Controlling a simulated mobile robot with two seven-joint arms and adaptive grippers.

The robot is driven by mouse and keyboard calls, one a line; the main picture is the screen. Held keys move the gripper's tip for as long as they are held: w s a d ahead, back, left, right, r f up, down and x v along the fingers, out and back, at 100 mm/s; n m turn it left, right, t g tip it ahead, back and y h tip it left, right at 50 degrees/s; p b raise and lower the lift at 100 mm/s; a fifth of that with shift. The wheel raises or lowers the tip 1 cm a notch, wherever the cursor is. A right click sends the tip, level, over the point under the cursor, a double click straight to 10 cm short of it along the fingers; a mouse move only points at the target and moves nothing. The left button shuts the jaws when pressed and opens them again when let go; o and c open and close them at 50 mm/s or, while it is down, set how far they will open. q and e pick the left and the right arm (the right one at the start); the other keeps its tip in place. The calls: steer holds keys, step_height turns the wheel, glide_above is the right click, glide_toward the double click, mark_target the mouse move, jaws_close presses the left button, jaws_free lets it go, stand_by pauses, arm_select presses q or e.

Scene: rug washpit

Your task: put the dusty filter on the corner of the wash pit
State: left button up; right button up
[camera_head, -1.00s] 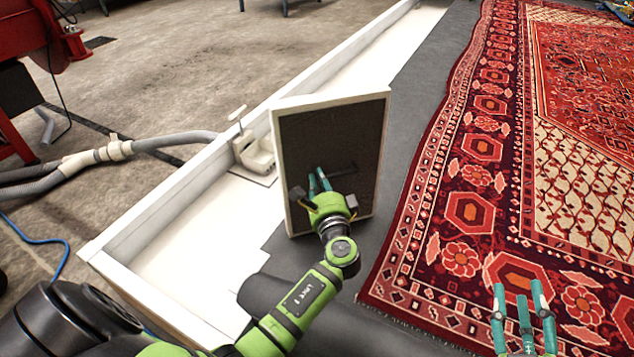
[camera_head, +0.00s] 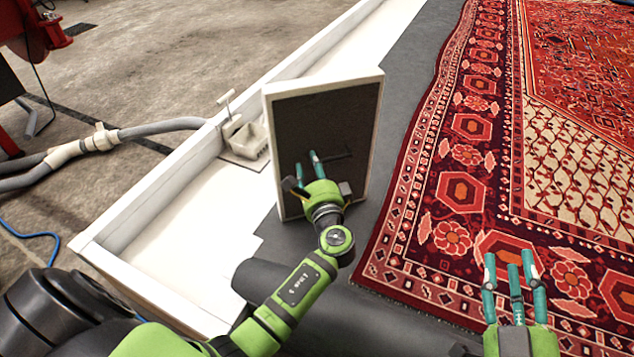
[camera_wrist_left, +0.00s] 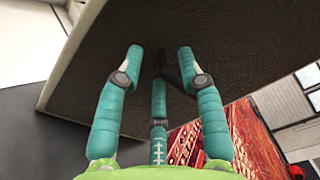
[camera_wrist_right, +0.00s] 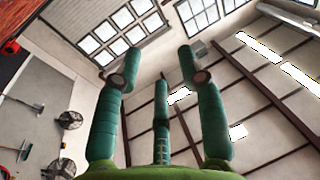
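The dusty filter (camera_head: 338,115) is an upright dark panel in a pale frame, in front of the dark strip beside the rug in the head view. It also fills much of the left wrist view (camera_wrist_left: 225,40). A dark bar handle (camera_wrist_left: 170,70) sticks out of its face. My left gripper (camera_head: 307,168) is at the face, its fingers spread around the handle with no visible grip. What supports the filter is hidden. The wash pit (camera_head: 160,190) has white low walls, with its near corner (camera_head: 82,243) at lower left. My right gripper (camera_head: 513,270) is open and empty above the rug.
A white pump-like box (camera_head: 246,140) sits inside the pit wall, left of the filter. A grey hose (camera_head: 100,142) runs outside the wall. The patterned rug (camera_head: 470,200) covers the right. The white pit floor near the corner is clear.

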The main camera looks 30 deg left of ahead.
arm_select(q)
steer(key=s+d+f+n+h+p, duration=0.1)
steer(key=s+d+f+n+h, duration=0.2)
steer(key=s+d+n+h, duration=0.5)
steer(key=s+d+r+n+t+h, duration=0.1)
steer(key=s+d+r+h, duration=0.6)
steer(key=s+d+r, duration=0.1)
steer(key=shift+d+h, duration=0.4)
steer(key=shift+d, duration=0.35)
arm_select(e)
step_height(320, 180, down, 8)
steer(key=d+g+h, duration=0.2)
steer(key=g, duration=0.2)
steer(key=shift+s+d+r+m, duration=0.15)
steer(key=shift+s+r+m, duration=0.05)
steer(key=shift+m, duration=0.2)
arm_select(q)
steer(key=shift+d, duration=0.1)
arm_select(e)
steer(key=shift+d, duration=0.15)
